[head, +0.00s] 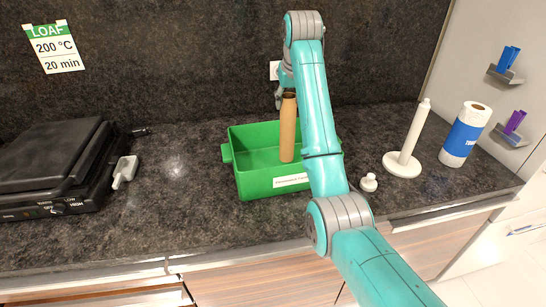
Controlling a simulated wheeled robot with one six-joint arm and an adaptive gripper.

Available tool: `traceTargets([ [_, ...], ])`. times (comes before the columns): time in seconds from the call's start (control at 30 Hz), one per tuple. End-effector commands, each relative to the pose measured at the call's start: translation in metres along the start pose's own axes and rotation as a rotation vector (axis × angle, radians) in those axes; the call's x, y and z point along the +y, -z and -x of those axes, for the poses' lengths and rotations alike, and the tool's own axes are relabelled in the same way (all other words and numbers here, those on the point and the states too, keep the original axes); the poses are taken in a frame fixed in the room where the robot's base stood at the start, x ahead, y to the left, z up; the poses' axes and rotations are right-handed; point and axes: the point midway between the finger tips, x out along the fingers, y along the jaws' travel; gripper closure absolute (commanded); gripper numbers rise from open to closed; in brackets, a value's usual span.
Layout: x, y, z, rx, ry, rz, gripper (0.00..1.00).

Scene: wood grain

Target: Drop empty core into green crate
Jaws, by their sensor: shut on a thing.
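The empty core (287,130) is a brown cardboard tube, upright, with a dark end at its top. My gripper (288,93) is at the core's upper end and shut on it, partly hidden behind my teal arm. The green crate (258,188) stands on the dark counter, with a white label on its front. The core shows in front of the crate's inside; whether its lower end touches the crate floor I cannot tell. My arm hides the crate's right part.
A black grill (50,170) stands at left. At right are a white upright holder (410,145), a paper towel roll (466,135) with a blue wrap, and a small white knob-like thing (369,183). The counter left of the crate is mostly clear.

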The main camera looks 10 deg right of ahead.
Motion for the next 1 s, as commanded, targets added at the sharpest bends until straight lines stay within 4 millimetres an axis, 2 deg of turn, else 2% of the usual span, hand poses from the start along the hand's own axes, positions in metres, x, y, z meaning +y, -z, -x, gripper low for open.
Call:
traceTargets([
  [0.3, 0.000, -0.013, -0.020, 0.000, 0.000, 0.000, 0.97],
  [0.63, 0.000, -0.014, -0.022, 0.000, 0.000, 0.000, 0.97],
  [0.67, 0.000, -0.014, -0.022, 0.000, 0.000, 0.000, 0.50],
  [0.77, 0.000, -0.014, -0.022, 0.000, 0.000, 0.000, 0.26],
  [1.0, 0.000, -0.014, -0.022, 0.000, 0.000, 0.000, 0.26],
])
